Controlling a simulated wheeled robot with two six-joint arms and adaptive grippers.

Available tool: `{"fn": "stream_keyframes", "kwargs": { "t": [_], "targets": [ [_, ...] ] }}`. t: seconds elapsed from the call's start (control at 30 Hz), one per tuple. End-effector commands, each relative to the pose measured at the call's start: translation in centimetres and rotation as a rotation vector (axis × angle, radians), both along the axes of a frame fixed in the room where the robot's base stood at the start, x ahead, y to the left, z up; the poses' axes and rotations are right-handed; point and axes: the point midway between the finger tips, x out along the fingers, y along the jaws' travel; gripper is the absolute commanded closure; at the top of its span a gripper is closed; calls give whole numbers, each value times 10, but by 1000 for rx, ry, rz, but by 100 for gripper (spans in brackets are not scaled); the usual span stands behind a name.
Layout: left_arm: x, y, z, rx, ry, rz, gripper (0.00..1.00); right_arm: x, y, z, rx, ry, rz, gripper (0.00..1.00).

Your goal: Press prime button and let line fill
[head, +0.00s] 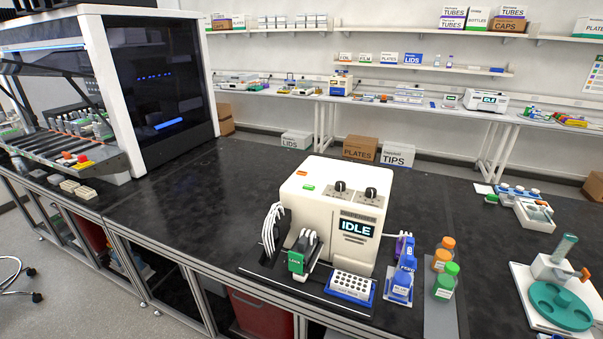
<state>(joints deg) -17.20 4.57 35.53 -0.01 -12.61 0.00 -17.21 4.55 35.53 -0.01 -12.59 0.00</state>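The cream dispenser (330,200) stands on the black bench, its display (356,227) reading IDLE. Two black knobs (356,189) sit on its upper front. A small orange piece (302,173) and a green piece (308,187) are on its top; I cannot tell whether either is the prime button. White tubing (270,228) hangs at its left side, beside a green-fronted part (296,263). A white well plate in a blue holder (351,287) sits at its front. A blue labelled part (404,267) stands to its right; its lettering is too small to read surely. Neither gripper is in view.
Bottles with orange and green caps (445,280) stand on a grey mat right of the dispenser. A device with a teal disc (560,305) is at the far right. A large enclosed machine (160,75) stands at left. The bench between it and the dispenser is clear.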

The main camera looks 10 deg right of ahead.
Motion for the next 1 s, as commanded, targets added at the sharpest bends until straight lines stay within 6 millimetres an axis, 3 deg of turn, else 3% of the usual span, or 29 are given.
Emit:
{"fn": "stream_keyframes", "kwargs": {
  "t": [0.03, 0.27, 1.0],
  "targets": [
    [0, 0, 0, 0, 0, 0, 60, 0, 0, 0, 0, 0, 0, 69],
    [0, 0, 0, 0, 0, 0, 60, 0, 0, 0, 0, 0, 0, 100],
    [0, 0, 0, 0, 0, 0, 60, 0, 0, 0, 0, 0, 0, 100]
  ]
}}
